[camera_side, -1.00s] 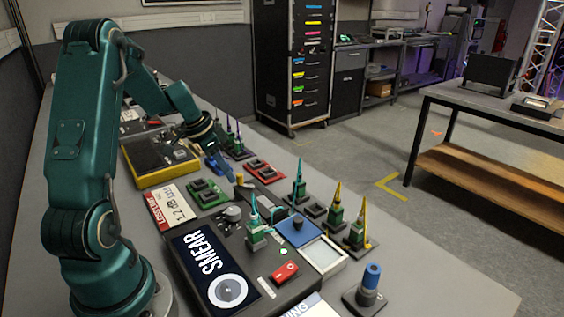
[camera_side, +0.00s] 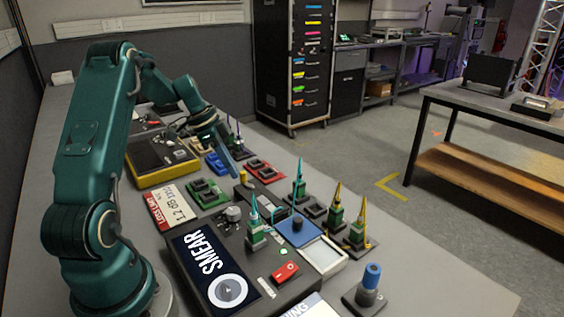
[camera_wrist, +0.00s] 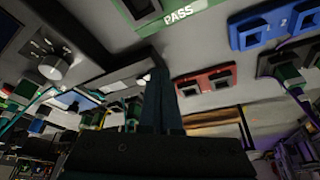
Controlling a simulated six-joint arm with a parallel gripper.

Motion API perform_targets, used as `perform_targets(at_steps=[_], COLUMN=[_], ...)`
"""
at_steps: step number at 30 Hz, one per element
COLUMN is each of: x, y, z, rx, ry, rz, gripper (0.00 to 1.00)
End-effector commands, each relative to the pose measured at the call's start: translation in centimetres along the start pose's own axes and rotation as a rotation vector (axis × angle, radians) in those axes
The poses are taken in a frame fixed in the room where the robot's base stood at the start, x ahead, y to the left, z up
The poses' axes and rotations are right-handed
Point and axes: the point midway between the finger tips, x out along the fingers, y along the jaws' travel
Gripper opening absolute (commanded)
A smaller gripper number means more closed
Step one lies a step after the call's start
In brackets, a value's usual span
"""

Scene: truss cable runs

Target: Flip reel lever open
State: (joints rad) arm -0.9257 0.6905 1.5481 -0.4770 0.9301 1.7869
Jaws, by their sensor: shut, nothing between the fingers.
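My gripper (camera_side: 236,178) is shut and empty, pointing down among the devices in the middle of the bench. In the wrist view its dark fingers (camera_wrist: 158,75) are together, with their tips at the edge of a long dark housing (camera_wrist: 88,45). In the side view the tips are close to a dark box (camera_side: 252,194) with a small gold knob (camera_side: 243,177) at its far end. I cannot tell whether they touch. This box may be the reel; its lever is not clearly distinguishable and its position cannot be told.
A red socket block (camera_side: 260,170) is just right of the fingers and a green one (camera_side: 207,193) left. Spiked green connectors (camera_side: 298,188) stand upright to the right. The large SMEAR unit (camera_side: 215,265) is nearer the camera. Bare bench (camera_side: 440,290) is at the front right.

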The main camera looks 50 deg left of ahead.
Motion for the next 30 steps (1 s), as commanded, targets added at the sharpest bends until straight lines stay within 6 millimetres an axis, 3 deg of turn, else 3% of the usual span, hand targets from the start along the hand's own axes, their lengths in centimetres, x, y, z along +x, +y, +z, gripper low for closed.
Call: perform_targets(at_steps=[21, 30], x=[0.4, 0.6], y=[-1.2, -1.6], z=[-0.9, -1.4], rx=[0.257, 0.256], ry=[0.001, 0.000], rz=[0.101, 0.102], gripper=[0.00, 0.00])
